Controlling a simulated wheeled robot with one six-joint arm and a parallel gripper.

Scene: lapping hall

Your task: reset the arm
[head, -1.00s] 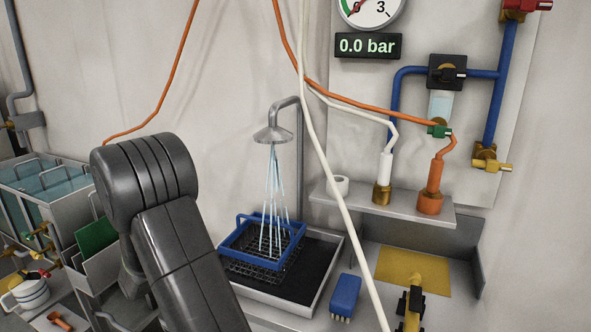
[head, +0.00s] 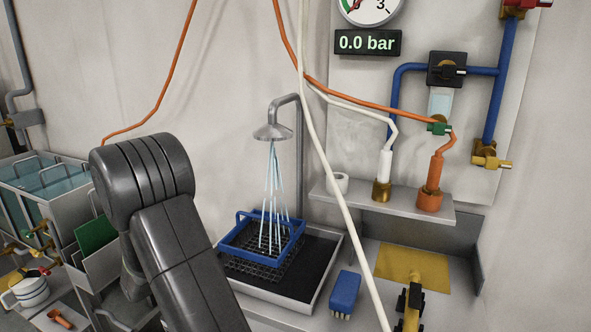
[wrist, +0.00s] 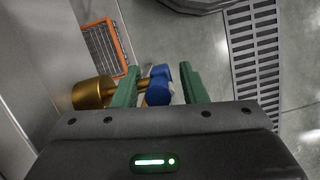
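My dark arm crosses the lower left of the head view, but my gripper is outside that view. In the wrist view my gripper (wrist: 160,84) shows two green fingers standing apart. A brass cylinder (wrist: 92,94) shows left of the left finger. I cannot tell whether these pieces are joined or how far below the fingers they are.
In the head view, a shower (head: 273,132) runs over a blue basket (head: 232,241). A blue brush (head: 345,291) lies right of the tray (head: 330,262). A white hose (head: 339,192) hangs in front. The wrist view shows an orange-framed grid (wrist: 126,56) and a floor grate (wrist: 254,56).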

